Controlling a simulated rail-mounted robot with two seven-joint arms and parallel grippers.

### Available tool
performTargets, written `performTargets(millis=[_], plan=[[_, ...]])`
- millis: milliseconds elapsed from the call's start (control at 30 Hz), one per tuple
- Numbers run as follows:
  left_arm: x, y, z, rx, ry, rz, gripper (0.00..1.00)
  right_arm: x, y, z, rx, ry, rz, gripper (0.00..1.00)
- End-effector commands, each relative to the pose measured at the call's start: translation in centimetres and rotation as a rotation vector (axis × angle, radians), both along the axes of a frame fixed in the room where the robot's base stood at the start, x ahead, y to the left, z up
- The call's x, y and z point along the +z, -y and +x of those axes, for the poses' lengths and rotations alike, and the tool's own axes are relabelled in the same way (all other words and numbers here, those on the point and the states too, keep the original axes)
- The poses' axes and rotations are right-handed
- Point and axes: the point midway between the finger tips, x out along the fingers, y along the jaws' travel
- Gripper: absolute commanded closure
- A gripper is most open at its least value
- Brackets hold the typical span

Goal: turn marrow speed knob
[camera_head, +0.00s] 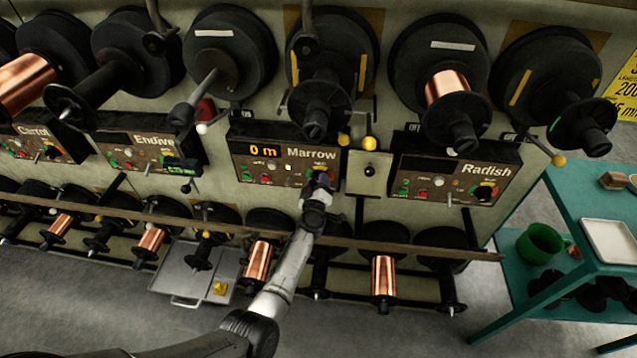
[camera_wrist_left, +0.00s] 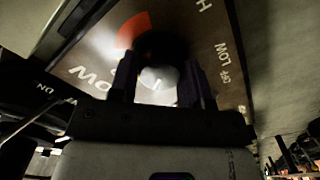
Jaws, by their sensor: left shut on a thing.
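The Marrow panel (camera_head: 262,165) is a dark box in the middle of the head view, with an amber display reading 0 m. My left gripper (camera_head: 320,183) reaches up to the right end of this panel and covers most of the speed knob there. In the left wrist view the dark round knob (camera_wrist_left: 160,72) sits between the two fingers of my left gripper (camera_wrist_left: 158,88), which are shut on it. A red-orange arc and the word LOW show on the panel around the knob. The knob's pointer is not clear. My right gripper is not in view.
The Endive panel (camera_head: 140,148) is to the left and the Radish panel (camera_head: 455,180) to the right. Large spools hang above, and a rail (camera_head: 400,245) with smaller spools runs below. A grey box with a yellow button (camera_head: 369,144) stands close right of the Marrow panel.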

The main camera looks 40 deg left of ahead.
Motion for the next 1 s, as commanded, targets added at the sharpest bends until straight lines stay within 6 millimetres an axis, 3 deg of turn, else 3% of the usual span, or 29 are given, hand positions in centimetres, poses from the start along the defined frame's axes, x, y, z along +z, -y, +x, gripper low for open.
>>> performTargets(millis=[600,1000], plan=[[0.0,0.0,0.0,0.000,0.289,-0.473,0.80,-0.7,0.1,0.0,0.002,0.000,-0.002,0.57],[0.0,-0.1,0.0,0.000,0.396,-0.650,0.80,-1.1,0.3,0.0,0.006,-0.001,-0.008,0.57]])
